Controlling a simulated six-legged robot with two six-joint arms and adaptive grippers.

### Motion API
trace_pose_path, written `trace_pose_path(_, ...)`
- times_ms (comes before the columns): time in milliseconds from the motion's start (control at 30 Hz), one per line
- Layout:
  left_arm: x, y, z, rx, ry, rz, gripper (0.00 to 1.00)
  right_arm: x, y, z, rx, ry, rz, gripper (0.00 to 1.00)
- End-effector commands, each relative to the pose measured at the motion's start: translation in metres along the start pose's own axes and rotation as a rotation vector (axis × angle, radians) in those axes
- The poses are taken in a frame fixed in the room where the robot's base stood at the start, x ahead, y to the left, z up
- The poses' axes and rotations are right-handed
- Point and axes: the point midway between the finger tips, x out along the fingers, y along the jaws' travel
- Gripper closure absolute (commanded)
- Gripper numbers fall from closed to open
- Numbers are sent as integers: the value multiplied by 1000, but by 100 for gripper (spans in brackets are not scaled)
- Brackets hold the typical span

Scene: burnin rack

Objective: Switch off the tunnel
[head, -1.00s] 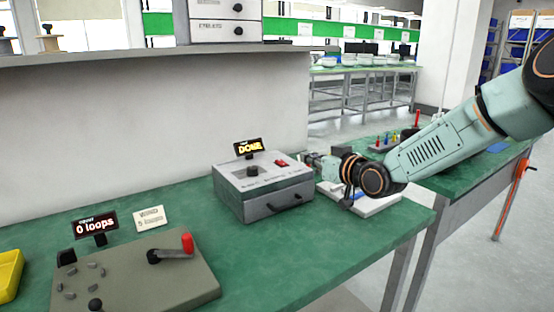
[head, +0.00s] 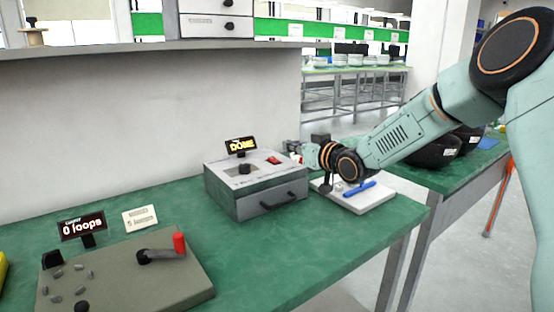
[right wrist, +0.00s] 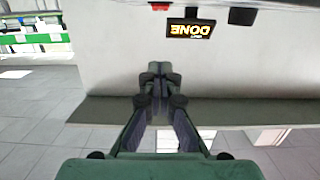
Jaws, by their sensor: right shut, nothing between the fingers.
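The tunnel appears to be the grey box (head: 256,185) with a front drawer, a black knob and a lit display reading DONE (head: 241,146). A red rocker switch (head: 273,160) sits on its top at the right. In the right wrist view the DONE display (right wrist: 190,29) is upside down, and a bit of red (right wrist: 158,6) shows at the top edge. My right gripper (right wrist: 158,72) is shut and empty. In the head view the right gripper (head: 297,148) is just right of the switch, beyond the box's right top edge; contact cannot be told. My left gripper is out of view.
A white board (head: 375,200) with a blue bar lies right of the box under my arm. A crank panel (head: 120,275) with a red handle and a "0 loops" display stands front left. A wall and shelf rise behind. Green table (head: 300,240) in front is clear.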

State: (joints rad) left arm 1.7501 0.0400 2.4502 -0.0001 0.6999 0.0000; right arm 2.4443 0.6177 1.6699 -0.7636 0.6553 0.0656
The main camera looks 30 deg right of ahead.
Motion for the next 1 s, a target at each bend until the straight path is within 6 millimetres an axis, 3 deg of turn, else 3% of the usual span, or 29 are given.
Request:
trace_pose_path(200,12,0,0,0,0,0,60,37,-2,2,-6,0,-4,100)
trace_pose_path(433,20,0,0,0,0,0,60,66,-2,4,-2,-1,-4,100)
trace_pose_path(633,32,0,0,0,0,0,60,70,-2,32,0,-1,-3,100)
trace_pose_path(1000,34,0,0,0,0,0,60,72,-1,39,0,0,-2,100)
